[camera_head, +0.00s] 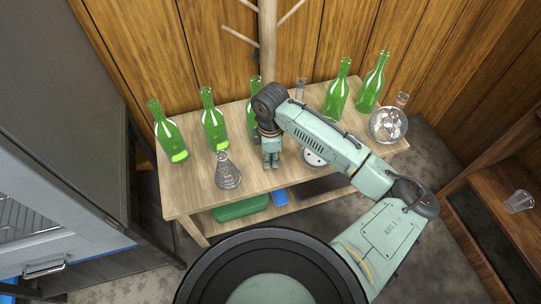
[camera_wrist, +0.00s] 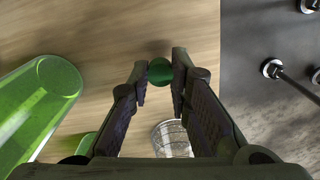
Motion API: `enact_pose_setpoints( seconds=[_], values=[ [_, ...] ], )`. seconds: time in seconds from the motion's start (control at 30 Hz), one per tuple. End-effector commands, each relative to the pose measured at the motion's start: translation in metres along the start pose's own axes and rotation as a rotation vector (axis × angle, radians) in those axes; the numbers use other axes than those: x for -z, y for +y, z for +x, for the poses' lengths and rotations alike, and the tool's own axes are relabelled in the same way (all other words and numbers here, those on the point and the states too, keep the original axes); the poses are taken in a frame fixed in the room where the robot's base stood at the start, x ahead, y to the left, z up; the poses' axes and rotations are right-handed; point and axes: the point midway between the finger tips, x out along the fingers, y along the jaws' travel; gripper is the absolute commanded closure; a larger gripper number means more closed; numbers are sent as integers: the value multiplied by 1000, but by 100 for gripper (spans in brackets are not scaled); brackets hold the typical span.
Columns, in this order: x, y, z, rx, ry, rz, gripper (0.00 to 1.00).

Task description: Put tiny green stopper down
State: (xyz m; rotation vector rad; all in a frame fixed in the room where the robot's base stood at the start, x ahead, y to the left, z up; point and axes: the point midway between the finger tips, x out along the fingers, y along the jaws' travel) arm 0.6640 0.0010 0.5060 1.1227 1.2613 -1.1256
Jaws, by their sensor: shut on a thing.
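My gripper (camera_head: 271,161) is over the wooden table (camera_head: 188,196), near its front edge, among the glassware. In the wrist view my gripper (camera_wrist: 160,77) is shut on the tiny green stopper (camera_wrist: 160,71), a small dark green round piece between the fingertips. The table top (camera_wrist: 125,38) lies beyond the stopper. I cannot tell whether the stopper touches the table. The stopper cannot be made out in the head view.
Several green bottles (camera_head: 213,125) stand along the back of the table. A conical flask (camera_head: 228,172) stands left of my gripper, and a round flask (camera_head: 389,124) stands at the right end. A green bottle (camera_wrist: 38,95) and a clear glass piece (camera_wrist: 171,138) show in the wrist view.

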Motion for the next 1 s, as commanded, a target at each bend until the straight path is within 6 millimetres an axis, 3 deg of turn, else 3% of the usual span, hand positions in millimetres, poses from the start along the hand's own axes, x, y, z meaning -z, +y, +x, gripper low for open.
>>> enact_pose_setpoints(
  seconds=[0.3,0.33,0.6,1.0],
  values=[
    [0,0,4,0,1,1,91],
    [0,0,4,0,1,1,81],
    [0,0,3,0,0,1,63],
    [0,0,-4,-2,0,0,62]
  ],
)
